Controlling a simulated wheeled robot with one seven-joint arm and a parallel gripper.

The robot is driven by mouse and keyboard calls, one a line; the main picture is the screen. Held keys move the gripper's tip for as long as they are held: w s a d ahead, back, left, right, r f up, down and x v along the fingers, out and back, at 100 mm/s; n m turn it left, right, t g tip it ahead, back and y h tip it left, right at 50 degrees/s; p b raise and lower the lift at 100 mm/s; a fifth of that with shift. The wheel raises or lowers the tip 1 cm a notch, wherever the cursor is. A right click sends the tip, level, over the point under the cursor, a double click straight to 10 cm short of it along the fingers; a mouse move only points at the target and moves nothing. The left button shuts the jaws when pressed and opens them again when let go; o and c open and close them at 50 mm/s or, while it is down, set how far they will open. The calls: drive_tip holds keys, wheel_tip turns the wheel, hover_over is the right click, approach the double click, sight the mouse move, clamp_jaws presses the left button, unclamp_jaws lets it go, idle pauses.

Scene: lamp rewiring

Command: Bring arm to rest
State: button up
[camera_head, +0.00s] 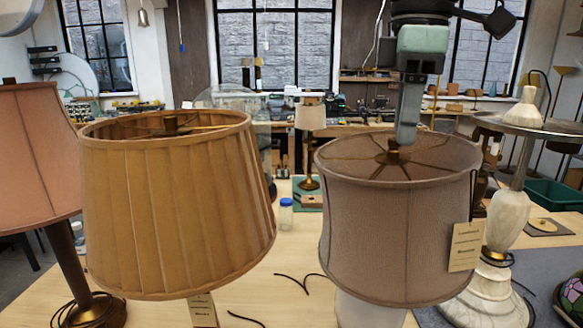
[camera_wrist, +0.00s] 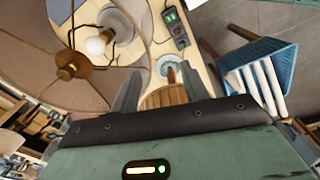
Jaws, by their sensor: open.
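My gripper (camera_head: 407,125) points downward above the mauve lampshade (camera_head: 395,235) at the right of centre in the head view. Its fingertips appear close to the shade's top finial; whether they touch cannot be told. In the wrist view my gripper (camera_wrist: 160,90) shows two fingers spread apart with nothing gripped between them. A large shade with a bulb (camera_wrist: 96,45) and metal spider (camera_wrist: 68,68) fills the left of the wrist view.
A tan pleated lampshade (camera_head: 170,205) and a pink shade (camera_head: 30,160) stand at left. A marble lamp base (camera_head: 508,225) stands at right. A small lamp (camera_head: 310,120) and a blue-capped jar (camera_head: 286,213) are behind. The wrist view shows a meter (camera_wrist: 175,28) and blue bin (camera_wrist: 255,58).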

drive_tip(key=s+f+m, duration=0.3)
drive_tip(key=s+f, duration=0.6)
drive_tip(key=f, duration=0.4)
drive_tip(key=s+f+m, duration=0.4)
drive_tip(key=s+f, duration=0.5)
drive_tip(key=f, duration=0.4)
wheel_tip(320, 180, down, 13)
drive_tip(key=b, duration=1.2)
drive_tip(key=shift+s+a+b, duration=0.15)
drive_tip(key=shift+a+b, duration=0.15)
